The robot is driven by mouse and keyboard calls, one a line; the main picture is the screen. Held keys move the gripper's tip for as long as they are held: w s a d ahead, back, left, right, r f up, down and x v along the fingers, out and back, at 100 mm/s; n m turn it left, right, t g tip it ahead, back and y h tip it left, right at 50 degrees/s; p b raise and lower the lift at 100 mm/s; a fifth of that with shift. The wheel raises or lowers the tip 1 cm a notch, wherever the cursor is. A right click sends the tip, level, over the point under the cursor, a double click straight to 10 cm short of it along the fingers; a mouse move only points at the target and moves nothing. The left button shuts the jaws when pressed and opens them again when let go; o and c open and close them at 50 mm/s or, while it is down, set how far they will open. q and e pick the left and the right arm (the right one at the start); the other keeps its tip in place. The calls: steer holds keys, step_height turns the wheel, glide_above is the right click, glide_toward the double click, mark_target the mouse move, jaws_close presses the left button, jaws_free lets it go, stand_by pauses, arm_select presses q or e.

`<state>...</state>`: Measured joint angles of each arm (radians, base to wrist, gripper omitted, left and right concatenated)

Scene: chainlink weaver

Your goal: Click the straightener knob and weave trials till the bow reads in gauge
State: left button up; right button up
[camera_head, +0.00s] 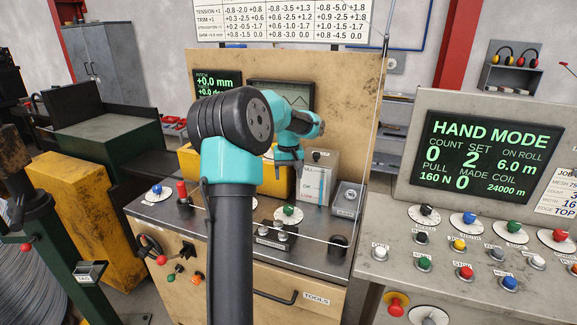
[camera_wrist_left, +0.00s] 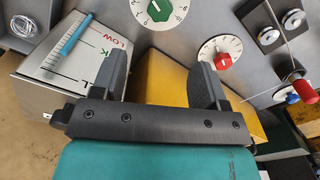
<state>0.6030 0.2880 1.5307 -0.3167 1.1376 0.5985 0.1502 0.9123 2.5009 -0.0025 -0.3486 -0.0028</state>
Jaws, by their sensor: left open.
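My left gripper (camera_head: 290,163) hangs above the back of the machine top. In the left wrist view it (camera_wrist_left: 160,78) is open and empty, its fingers over a yellow block. A green knob (camera_head: 289,211) on a white dial shows here and in the wrist view (camera_wrist_left: 160,10). A red knob (camera_wrist_left: 222,60) on another dial is hidden behind my arm in the head view. A blue knob (camera_head: 157,190) sits at the left. I cannot read which is the straightener. A grey box (camera_head: 318,180) has a LOW scale and a blue strip. My right gripper is not in view.
The console screen (camera_head: 490,155) reads HAND MODE, count 0, set 2, pull 160 N, made 0. Coloured buttons and dials line the console below it. A pitch screen (camera_head: 215,82) reads +0.0 mm. A chart (camera_head: 283,18) of trim values hangs above. A red-handled lever (camera_head: 182,190) stands near the blue knob.

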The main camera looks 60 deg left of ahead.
arm_select(q)
steer(key=shift+r, duration=1.5)
